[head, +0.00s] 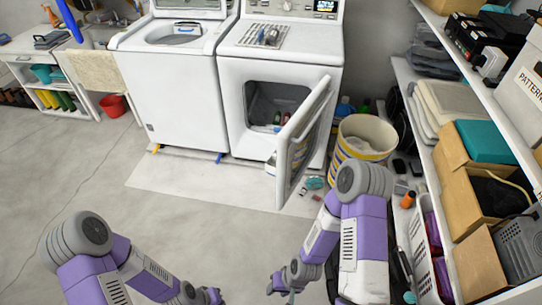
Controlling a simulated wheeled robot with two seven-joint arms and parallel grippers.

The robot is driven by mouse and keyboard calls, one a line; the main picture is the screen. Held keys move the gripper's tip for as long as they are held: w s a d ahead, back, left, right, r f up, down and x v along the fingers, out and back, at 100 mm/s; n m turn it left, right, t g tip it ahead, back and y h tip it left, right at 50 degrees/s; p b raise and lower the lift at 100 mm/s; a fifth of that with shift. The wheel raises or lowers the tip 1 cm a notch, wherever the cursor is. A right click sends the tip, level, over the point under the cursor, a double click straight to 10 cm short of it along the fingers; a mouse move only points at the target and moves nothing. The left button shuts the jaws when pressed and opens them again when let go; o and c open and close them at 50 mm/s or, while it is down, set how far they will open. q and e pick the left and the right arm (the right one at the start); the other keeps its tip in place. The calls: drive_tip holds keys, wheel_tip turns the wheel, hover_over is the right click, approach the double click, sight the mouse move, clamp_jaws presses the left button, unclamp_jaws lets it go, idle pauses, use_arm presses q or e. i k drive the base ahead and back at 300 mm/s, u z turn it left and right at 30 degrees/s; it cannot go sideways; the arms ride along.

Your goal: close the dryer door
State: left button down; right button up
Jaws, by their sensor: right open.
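The white dryer (233,72) stands at the back centre, to the right of a white top-loading washer. Its door (301,148) stands wide open, swung out toward me on its right side, and shows nearly edge-on. The dark drum opening (262,103) is exposed, with some small items in it. My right gripper (280,287) is low at the bottom centre, open and empty, well in front of the door and apart from it. My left gripper (214,297) is at the bottom edge, partly cut off; its jaws cannot be made out.
A striped basket (362,141) stands right of the dryer door. Shelving (428,158) loaded with boxes runs down the right side, close to my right arm. Small items lie on the floor by the door. The grey floor (185,225) in front of the machines is largely clear.

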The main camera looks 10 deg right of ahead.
sight(299, 141)
drive_tip(key=i, duration=1.35)
drive_tip(key=z, duration=2.5)
